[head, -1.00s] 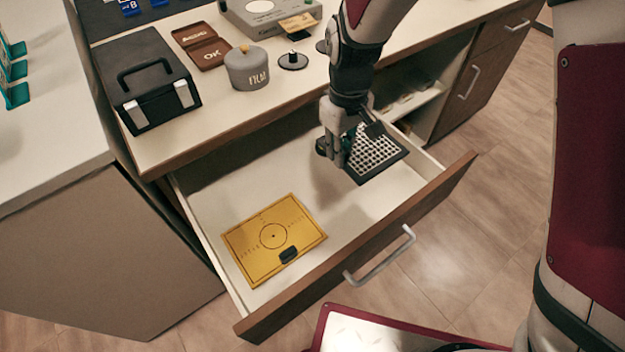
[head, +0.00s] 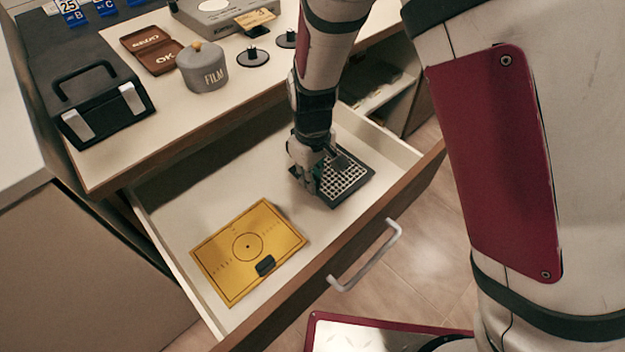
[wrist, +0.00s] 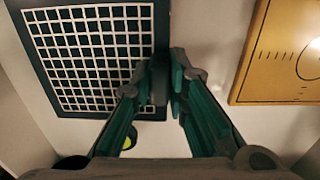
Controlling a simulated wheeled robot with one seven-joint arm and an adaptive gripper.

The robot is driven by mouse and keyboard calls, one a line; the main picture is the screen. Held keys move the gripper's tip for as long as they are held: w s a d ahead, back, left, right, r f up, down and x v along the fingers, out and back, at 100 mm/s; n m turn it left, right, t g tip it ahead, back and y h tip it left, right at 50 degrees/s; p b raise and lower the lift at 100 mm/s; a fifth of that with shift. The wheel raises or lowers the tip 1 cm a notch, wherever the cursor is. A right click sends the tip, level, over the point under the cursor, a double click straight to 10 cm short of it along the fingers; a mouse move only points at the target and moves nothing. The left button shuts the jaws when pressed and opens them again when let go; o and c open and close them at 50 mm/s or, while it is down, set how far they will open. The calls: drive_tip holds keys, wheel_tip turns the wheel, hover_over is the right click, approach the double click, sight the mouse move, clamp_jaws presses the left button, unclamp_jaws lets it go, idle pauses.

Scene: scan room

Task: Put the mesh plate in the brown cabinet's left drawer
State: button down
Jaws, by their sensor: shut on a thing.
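The mesh plate (head: 347,180) is a dark square frame with a pale grid. It is inside the open drawer (head: 172,232) of the brown cabinet, toward the drawer's right end. My gripper (head: 318,184) is shut on the plate's edge. In the wrist view the green-lined fingers (wrist: 166,82) meet at the edge of the mesh plate (wrist: 98,56). The plate is low over the drawer floor; I cannot tell whether it touches it. The gripper hides part of its left side.
A yellow plate (head: 228,262) with a circle and a black clip lies in the drawer to the left. The countertop holds a black case (head: 98,110), a grey film pot (head: 203,70) and a brown box (head: 152,50). Bare drawer floor lies between the plates.

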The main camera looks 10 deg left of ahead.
drive_tip(key=shift+f, duration=0.7)
drive_tip(key=shift+f, duration=0.1)
drive_tip(key=c, duration=1.6)
unclamp_jaws()
drive_tip(key=shift+o, duration=0.2)
wheel_tip(320, 180, up, 11)
drive_tip(key=p, duration=0.2)
drive_tip(key=shift+f+p, duration=0.1)
drive_tip(key=shift+p, duration=0.25)
drive_tip(key=shift+r, duration=0.7)
